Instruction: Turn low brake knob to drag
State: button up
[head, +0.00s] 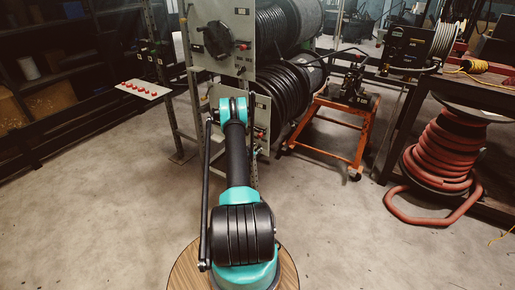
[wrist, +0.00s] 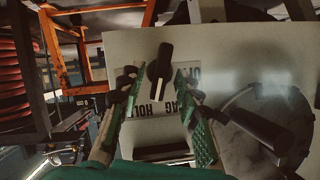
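The low brake knob (wrist: 159,64) is a black lever-shaped knob with a pale line on it, on a light panel (wrist: 228,55) in the wrist view. Its pale line runs down the picture toward upside-down lettering that seems to read HOLD; a DRAG label (wrist: 186,108) is just right of that, partly covered by a finger. My gripper (wrist: 154,84) is open, with its green-padded fingers on either side of the knob. Gaps show between knob and fingers; I cannot tell the depth. In the head view my arm hides the knob and gripper.
A large dark round part with a black handle (wrist: 262,132) is close to my right finger in the wrist view. In the head view, hose reels (head: 285,92) stand behind the panels, and an orange cart (head: 330,150) and red hose coil (head: 440,155) are to the right. The near floor is clear.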

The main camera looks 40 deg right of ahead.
grip_shut()
jog(key=n+g+h, duration=0.1)
jog(key=n+g, duration=0.1)
jog(key=n, duration=0.1)
jog(key=shift+w, duration=0.2)
dwell(0.4)
grip_release()
jog(key=shift+a, duration=0.1)
jog(key=v, duration=0.7)
jog(key=shift+a+r, duration=0.2)
